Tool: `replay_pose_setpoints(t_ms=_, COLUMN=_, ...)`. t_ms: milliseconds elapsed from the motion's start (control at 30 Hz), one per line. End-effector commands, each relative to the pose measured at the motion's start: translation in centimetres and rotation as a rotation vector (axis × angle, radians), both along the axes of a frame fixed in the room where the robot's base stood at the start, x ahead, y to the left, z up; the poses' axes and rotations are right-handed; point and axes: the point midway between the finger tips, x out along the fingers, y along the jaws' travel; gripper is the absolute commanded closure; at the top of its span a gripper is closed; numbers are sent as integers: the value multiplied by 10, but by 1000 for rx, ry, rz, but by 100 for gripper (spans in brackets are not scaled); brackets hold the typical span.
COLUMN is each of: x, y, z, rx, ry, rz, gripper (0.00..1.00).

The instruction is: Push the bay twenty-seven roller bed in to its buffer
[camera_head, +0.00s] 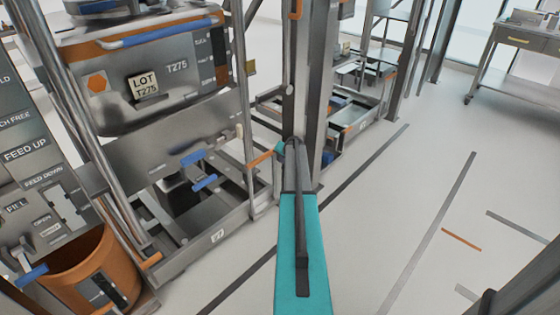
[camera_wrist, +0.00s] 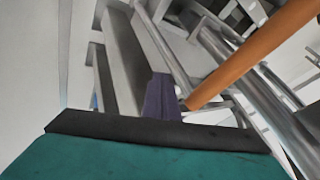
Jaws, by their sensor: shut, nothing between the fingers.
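A steel bay frame (camera_head: 200,240) stands at the left, with a small plate low on its front that seems to read 27. An orange bar (camera_head: 260,159) sticks out at its right side, near the end of my arm. A large orange bar (camera_wrist: 250,55) crosses the upper right of the wrist view, beside steel tubes. My gripper (camera_wrist: 162,98) shows there as dark shut fingers with nothing between them, close to the orange bar's lower end; contact cannot be told. In the head view my arm largely hides it. I cannot make out the roller bed clearly.
A steel bin (camera_head: 150,75) marked LOT T275 sits up in the bay frame. An upright steel post (camera_head: 315,80) stands just beyond my arm. An orange tub (camera_head: 85,275) and control panel are at left. The floor (camera_head: 400,220) at right is clear, with a cart (camera_head: 520,45) far off.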

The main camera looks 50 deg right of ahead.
Motion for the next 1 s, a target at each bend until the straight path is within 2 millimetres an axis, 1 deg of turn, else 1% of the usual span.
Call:
replay_pose_setpoints(t_ms=33, x=-7, y=0, z=-1, rx=1, ry=2, rz=0, gripper=100)
replay_pose_setpoints(t_ms=100, x=-14, y=1, z=1, rx=0, ry=4, rz=1, gripper=100)
replay_pose_setpoints(t_ms=600, x=-47, y=24, z=53, rx=2, ry=6, rz=4, gripper=100)
replay_pose_setpoints(t_ms=800, x=-57, y=31, z=71, rx=2, ry=6, rz=4, gripper=100)
replay_pose_setpoints(t_ms=1000, x=-62, y=33, z=78, rx=3, ry=7, rz=5, gripper=100)
